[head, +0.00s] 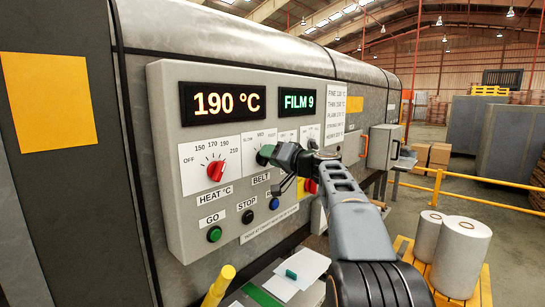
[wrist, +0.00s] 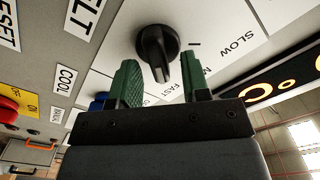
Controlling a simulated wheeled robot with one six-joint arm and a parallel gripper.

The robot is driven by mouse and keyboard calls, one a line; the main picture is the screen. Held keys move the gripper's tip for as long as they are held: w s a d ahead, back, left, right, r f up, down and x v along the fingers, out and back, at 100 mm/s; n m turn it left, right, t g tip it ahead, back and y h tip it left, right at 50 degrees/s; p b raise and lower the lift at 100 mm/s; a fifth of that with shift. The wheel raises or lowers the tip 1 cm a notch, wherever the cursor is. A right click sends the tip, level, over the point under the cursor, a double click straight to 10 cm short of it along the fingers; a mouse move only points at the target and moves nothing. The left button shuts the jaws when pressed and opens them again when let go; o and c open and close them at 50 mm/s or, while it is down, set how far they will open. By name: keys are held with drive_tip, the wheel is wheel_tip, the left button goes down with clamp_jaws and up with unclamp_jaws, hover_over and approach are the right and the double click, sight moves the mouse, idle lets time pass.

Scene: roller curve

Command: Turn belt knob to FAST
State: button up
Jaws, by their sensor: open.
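The belt knob (wrist: 158,46) is black and sits on the grey control panel in the wrist view. SLOW, a partly hidden M label and FAST (wrist: 168,88) are printed beside it. Its grip ridge stands out toward my gripper; I cannot tell exactly which mark it points to. My gripper (wrist: 160,74) is open, its two green pads on either side of the ridge with gaps showing. Whether either touches is unclear.
The panel (head: 163,150) also bears a red heat knob (head: 216,171), a green GO button (head: 214,234), a black STOP button (head: 247,216) and a blue button (head: 274,204). Displays read 190 °C and FILM 9. A yellow post (head: 218,286) stands below. White rolls (head: 460,255) stand at right.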

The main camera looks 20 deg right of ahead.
drive_tip(key=b+v, duration=0.4)
drive_tip(key=v, duration=1)
drive_tip(key=shift+a, duration=0.1)
